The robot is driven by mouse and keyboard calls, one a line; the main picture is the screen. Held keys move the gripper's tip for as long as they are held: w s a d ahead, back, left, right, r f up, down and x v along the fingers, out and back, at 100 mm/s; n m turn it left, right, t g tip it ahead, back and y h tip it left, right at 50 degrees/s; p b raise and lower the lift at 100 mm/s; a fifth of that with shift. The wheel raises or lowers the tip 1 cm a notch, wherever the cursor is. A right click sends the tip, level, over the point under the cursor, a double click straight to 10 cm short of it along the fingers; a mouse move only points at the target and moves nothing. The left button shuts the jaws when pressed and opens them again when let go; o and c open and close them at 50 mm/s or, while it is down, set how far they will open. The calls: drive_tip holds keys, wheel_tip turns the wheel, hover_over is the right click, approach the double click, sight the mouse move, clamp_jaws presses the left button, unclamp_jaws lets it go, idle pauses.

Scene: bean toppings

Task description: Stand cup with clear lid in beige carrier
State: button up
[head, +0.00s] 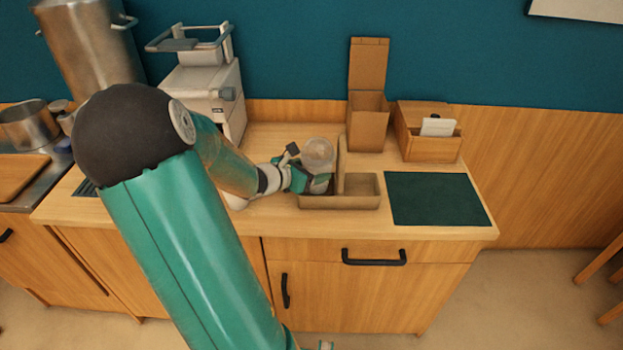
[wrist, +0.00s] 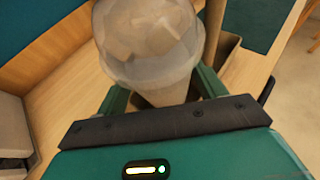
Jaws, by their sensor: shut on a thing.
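The cup with the clear domed lid (head: 317,153) is upright at the left part of the carrier in the head view. In the wrist view the cup (wrist: 150,45) stands between my fingers, its dome filling the top middle. My gripper (head: 309,181) is shut on the cup, around its body below the lid. The beige carrier (head: 360,201) lies on the counter with a tall middle divider (head: 341,165); its right compartment is empty. The cup's lower part is over or in the left compartment; its base is hidden, so I cannot tell whether it touches the bottom.
A dark green mat (head: 437,198) lies right of the carrier. An open cardboard box (head: 367,125) and a wooden box with white cards (head: 430,148) stand behind. A white machine (head: 212,95) stands at the back left. The teal wall closes the back.

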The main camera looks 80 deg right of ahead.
drive_tip(key=shift+s+d+f, duration=0.1)
drive_tip(key=shift+d+f, duration=0.1)
drive_tip(key=shift+f, duration=1.5)
drive_tip(key=o, duration=0.7)
drive_tip(key=shift+f, duration=0.1)
drive_tip(key=shift+o, duration=0.3)
drive_tip(key=shift+w+a+r, duration=0.15)
drive_tip(key=shift+w+r, duration=0.05)
drive_tip(key=v, duration=1.1)
drive_tip(key=shift+a, duration=0.35)
